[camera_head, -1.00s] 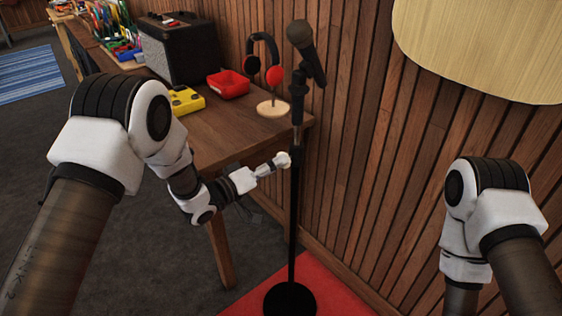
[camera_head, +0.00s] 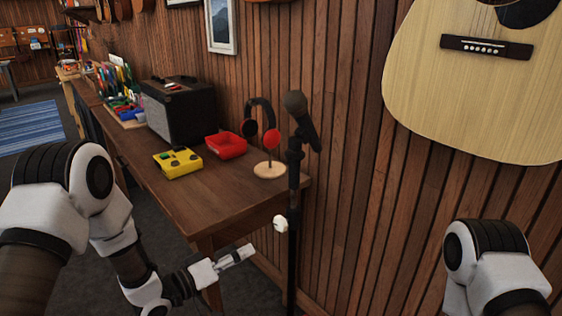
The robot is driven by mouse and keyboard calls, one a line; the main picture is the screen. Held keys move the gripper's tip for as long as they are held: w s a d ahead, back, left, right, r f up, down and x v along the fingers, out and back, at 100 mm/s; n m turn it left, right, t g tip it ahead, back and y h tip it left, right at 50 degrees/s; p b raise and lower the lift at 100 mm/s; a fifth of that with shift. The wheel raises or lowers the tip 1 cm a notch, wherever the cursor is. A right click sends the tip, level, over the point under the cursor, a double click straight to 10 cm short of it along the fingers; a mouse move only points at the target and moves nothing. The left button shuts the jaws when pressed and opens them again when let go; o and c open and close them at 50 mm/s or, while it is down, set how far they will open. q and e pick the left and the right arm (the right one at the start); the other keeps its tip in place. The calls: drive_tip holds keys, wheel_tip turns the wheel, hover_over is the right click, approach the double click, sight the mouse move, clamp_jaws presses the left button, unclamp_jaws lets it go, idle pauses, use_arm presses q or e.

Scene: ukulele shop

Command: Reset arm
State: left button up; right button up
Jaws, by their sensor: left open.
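My left gripper (camera_head: 240,254) is at the lower middle, in front of the table's near leg and left of the microphone stand. It is open and looks empty. A small white piece (camera_head: 281,224) is at the black stand (camera_head: 292,190), a little above and right of the gripper's tip, with a gap between them; I cannot tell what it is or how it is fixed. My right arm (camera_head: 490,265) shows at the lower right, but its gripper is out of view.
The wooden table (camera_head: 225,195) holds a yellow pedal (camera_head: 178,163), a red tray (camera_head: 226,146), headphones on a stand (camera_head: 268,140) and a black amplifier (camera_head: 180,108). A microphone (camera_head: 300,118) tops the stand. A guitar (camera_head: 470,90) hangs on the slatted wall.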

use_arm(q)
drive_tip(key=s+a+f+n+g+y+p, duration=0.2)
drive_tip(key=s+f+y, duration=0.1)
drive_tip(key=s+f, duration=0.5)
drive_tip(key=s+a+f+n+g+y+p, duration=0.1)
drive_tip(key=s+f+g+y+p, duration=0.2)
drive_tip(key=s+f, duration=0.5)
drive_tip(key=s+a+f+m+g+y, duration=0.1)
drive_tip(key=s+a+f+g+y, duration=0.2)
drive_tip(key=s, duration=0.6)
drive_tip(key=s+a+f+m+g+y+b, duration=0.1)
drive_tip(key=s+a+f+m+g+y, duration=0.1)
drive_tip(key=s, duration=0.7)
drive_tip(key=a+f+g+y, duration=0.1)
drive_tip(key=a+g, duration=0.1)
drive_tip(key=a, duration=0.1)
drive_tip(key=shift+s+a+m, duration=0.2)
drive_tip(key=shift+m, duration=0.1)
